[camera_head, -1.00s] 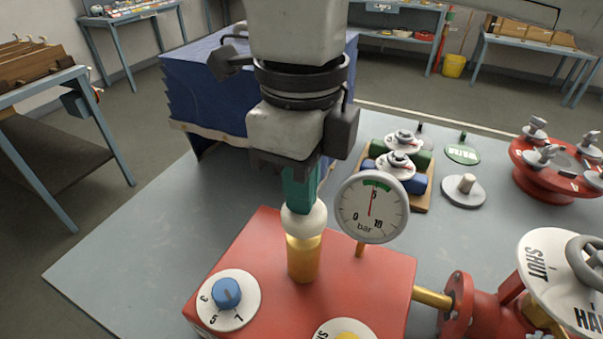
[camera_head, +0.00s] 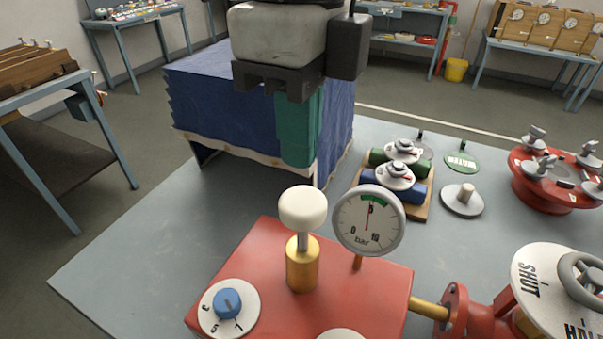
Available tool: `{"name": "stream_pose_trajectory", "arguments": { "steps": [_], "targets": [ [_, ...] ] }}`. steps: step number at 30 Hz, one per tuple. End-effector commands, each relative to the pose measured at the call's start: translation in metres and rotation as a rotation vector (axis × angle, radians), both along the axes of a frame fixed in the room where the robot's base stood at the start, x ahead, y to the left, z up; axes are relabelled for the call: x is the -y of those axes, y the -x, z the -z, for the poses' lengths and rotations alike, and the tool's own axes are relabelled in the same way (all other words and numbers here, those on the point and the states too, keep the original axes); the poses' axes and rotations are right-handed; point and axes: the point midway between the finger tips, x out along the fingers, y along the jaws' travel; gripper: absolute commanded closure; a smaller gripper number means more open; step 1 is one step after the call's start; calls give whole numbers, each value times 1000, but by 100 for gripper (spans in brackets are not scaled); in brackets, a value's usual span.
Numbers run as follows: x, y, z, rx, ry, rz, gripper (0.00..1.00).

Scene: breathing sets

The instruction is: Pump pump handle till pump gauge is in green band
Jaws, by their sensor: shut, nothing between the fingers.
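The pump handle (camera_head: 303,208) is a white knob on a short grey rod. It stands raised out of a brass cylinder (camera_head: 302,268) on a red box. The pump gauge (camera_head: 367,222) is a white round dial marked bar, just right of the handle. Its red needle points nearly straight up, toward the green band at the top of the dial. My gripper (camera_head: 299,163) has green fingers, shut and empty. In the picture its tips hang above the knob, with a visible gap between them.
The red pump box (camera_head: 260,270) also carries a blue knob dial (camera_head: 228,299). A brass pipe leads right to a valve with a SHUT plate (camera_head: 540,285). Green and blue cylinders (camera_head: 392,190) on a wooden block stand behind the gauge. Open bench lies left of the box.

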Motion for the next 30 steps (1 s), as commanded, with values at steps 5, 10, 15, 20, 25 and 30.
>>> {"name": "stream_pose_trajectory", "arguments": {
  "steps": [5, 10, 15, 20, 25, 30],
  "targets": [
    [0, -1, -31, 3, -1, 1, 100],
    [0, 0, -46, 0, -1, -1, 100],
    [0, 0, -50, 1, -2, -1, 100],
    [0, 0, -50, 1, -2, -1, 100],
    [0, 0, -49, 1, -2, -1, 100],
    [0, 0, -49, 1, -2, -1, 100]
  ]
}}
